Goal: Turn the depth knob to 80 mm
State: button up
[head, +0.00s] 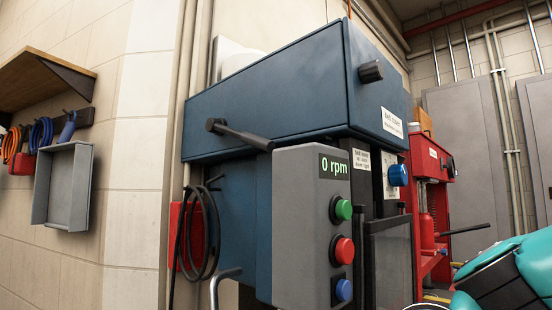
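A dark blue drill-press-like machine (270,95) fills the middle of the head view. A round blue knob (397,175) sticks out beside a white label on its front, right of the grey control box. A black knob (370,72) sits higher, on the upper housing. I cannot tell for certain which is the depth knob, and no millimetre reading is legible. My teal and black arm (510,270) shows at the lower right, apart from both knobs in the picture. My gripper's fingers are not visible.
The grey control box (300,225) reads "0 rpm" and carries green (343,209), red (344,250) and blue (343,290) buttons. A black lever (240,135) juts out above it. A red press (430,190) stands behind at right, its bar (466,230) reaching above my arm.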

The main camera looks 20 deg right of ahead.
aim_at(398, 174)
jog(key=u, duration=0.5)
jog(key=k, duration=1.1)
jog(key=z, duration=0.85)
jog(key=i, duration=0.45)
jog(key=u, duration=0.15)
